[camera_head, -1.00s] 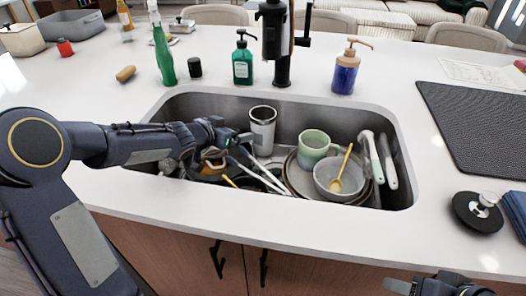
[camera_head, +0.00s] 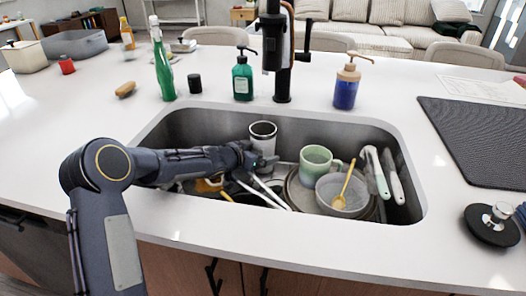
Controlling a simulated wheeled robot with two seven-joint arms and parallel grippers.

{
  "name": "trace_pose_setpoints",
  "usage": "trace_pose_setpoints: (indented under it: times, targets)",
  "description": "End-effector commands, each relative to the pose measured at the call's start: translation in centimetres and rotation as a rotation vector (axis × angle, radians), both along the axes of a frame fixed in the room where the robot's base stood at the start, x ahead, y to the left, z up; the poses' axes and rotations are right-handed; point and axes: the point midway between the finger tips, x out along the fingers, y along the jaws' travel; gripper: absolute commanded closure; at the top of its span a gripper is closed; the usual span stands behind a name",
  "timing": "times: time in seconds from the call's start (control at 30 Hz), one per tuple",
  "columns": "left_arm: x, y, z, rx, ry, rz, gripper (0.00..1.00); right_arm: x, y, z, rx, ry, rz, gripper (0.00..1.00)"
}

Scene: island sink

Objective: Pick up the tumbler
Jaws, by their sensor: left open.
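The tumbler (camera_head: 263,133) is a pale, silvery cup with a dark rim. It stands upright at the back of the sink, left of the green mug (camera_head: 316,162). My left gripper (camera_head: 262,161) comes in from the left, low in the sink, at the tumbler's lower front left. It is open, and its fingertips overlap the tumbler's lower part in the picture. I cannot tell whether they touch it. The tumbler's base is hidden behind the gripper. My right gripper is out of view.
The sink (camera_head: 408,196) also holds a grey bowl (camera_head: 329,194) with a yellow spoon, stacked plates, white-handled utensils (camera_head: 376,172) and partly hidden items under my left arm. The faucet (camera_head: 282,70), green soap bottle (camera_head: 242,80) and blue pump bottle (camera_head: 346,88) stand behind it.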

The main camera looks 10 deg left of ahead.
Motion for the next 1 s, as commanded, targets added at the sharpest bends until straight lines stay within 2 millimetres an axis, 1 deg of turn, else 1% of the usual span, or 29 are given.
trace_pose_setpoints:
  times: [0.13,0.57,0.6,0.87,1.0]
  targets:
    - [-0.02,0.02,0.04,0.0,0.0,0.0,0.05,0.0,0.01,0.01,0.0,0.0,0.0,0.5]
    - [-0.04,0.05,0.05,0.0,0.0,0.001,0.61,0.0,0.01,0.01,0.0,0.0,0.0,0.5]
    - [-0.01,0.03,0.18,-0.001,-0.003,0.0,0.62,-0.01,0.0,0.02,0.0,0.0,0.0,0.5]
    - [-0.01,0.03,0.26,0.0,-0.002,0.001,0.63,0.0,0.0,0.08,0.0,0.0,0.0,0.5]
    - [-0.01,0.03,0.64,0.0,-0.003,0.001,0.63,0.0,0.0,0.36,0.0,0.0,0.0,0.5]
